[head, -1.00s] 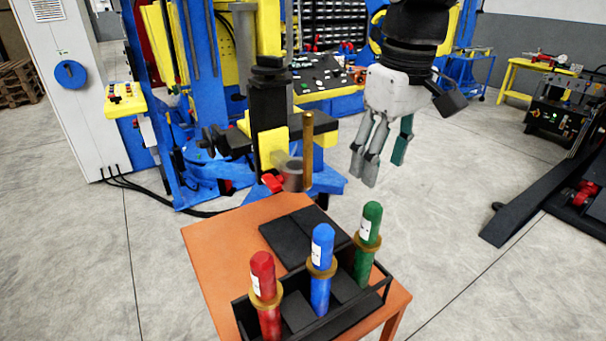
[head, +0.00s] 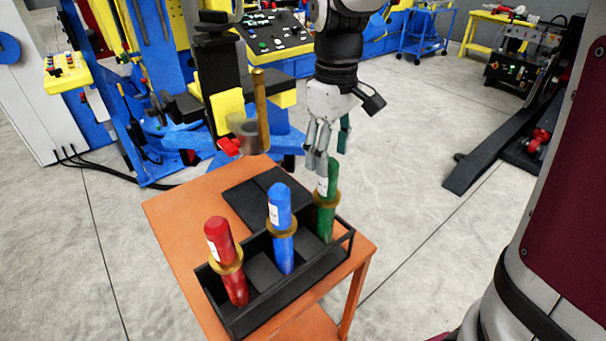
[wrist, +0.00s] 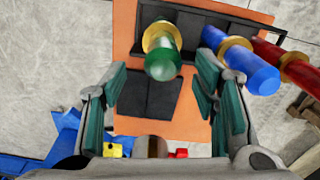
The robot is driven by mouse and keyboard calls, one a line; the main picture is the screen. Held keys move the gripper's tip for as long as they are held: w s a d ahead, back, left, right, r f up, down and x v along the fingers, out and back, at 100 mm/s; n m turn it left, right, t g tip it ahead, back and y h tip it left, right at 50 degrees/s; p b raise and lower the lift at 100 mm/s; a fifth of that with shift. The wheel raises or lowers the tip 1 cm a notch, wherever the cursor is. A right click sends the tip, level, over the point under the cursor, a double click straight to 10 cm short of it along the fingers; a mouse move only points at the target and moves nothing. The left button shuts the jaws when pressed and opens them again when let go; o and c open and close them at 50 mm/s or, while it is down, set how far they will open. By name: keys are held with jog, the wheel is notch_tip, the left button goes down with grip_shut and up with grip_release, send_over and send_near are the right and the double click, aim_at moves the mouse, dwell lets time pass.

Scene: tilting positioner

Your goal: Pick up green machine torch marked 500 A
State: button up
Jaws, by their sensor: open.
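The green torch (head: 327,208) stands upright at the right end of a black rack (head: 300,285), with a brass collar around it and a white label whose print is too small to read. A blue torch (head: 281,225) stands in the middle and a red torch (head: 225,258) at the left end. My gripper (head: 323,165) is open and empty, just above and behind the green torch in the head view, its fingers overlapping the torch's top. In the wrist view the green torch (wrist: 163,58) lies ahead, between the lines of the two open fingers (wrist: 163,95).
The rack stands on an orange table (head: 175,215) with a dark pad (head: 245,195) behind it. A blue and yellow positioner with a brass rod (head: 261,110) stands behind the table. Open floor lies to the right.

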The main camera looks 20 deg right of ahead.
aim_at(327, 196)
jog(key=f, duration=0.5)
jog(key=shift+s+p, duration=0.2)
jog(key=shift+p, duration=0.15)
jog(key=shift+c, duration=0.6)
jog(key=shift+r, duration=0.1)
grip_shut()
